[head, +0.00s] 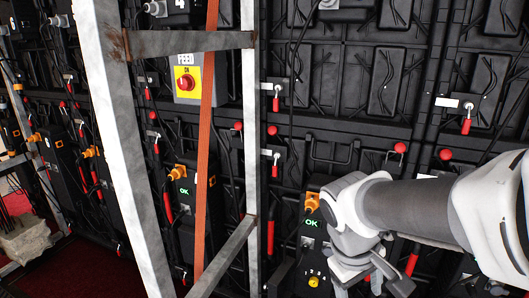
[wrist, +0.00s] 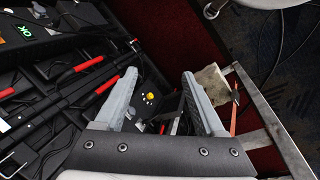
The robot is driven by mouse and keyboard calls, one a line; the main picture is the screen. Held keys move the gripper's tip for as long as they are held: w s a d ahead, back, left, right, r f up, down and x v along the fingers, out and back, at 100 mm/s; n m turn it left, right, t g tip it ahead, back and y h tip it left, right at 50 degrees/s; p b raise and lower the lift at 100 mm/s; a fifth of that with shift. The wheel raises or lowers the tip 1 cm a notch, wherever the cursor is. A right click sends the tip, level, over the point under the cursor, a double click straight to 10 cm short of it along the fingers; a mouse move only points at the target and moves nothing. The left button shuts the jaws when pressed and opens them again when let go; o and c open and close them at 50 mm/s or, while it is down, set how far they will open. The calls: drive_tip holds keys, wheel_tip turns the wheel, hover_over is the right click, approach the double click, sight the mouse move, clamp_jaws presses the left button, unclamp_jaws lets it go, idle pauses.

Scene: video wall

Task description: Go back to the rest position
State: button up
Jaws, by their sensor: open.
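My gripper (wrist: 159,80) is open in the wrist view, its two grey fingers apart with nothing held between them. Beyond the fingers is a small dark panel with a yellow knob (wrist: 150,97). In the head view my arm comes in from the right, and my gripper (head: 374,280) points down in front of the back of the video wall, close to the right of that panel (head: 314,281). The fingertips are partly hidden by my wrist there, and I cannot tell whether they touch anything.
A metal frame (head: 121,150) with an orange strap (head: 208,120) stands left of my arm. Cables and red-handled latches (head: 466,124) cover the wall. A beige sandbag (wrist: 211,84) lies on the floor near the frame foot.

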drive_tip(key=s+a+r+m+t+y, duration=0.3)
drive_tip(key=s+r+m+t, duration=0.25)
drive_tip(key=r, duration=0.25)
wheel_tip(320, 180, up, 23)
drive_tip(key=n+g+p, duration=0.1)
drive_tip(key=p, duration=2.3)
drive_tip(key=shift+s+r, duration=0.15)
drive_tip(key=shift+s, duration=0.15)
drive_tip(key=shift+d, duration=0.1)
drive_tip(key=c, duration=0.3)
drive_tip(key=shift+s, duration=0.1)
drive_tip(key=shift+c, duration=0.2)
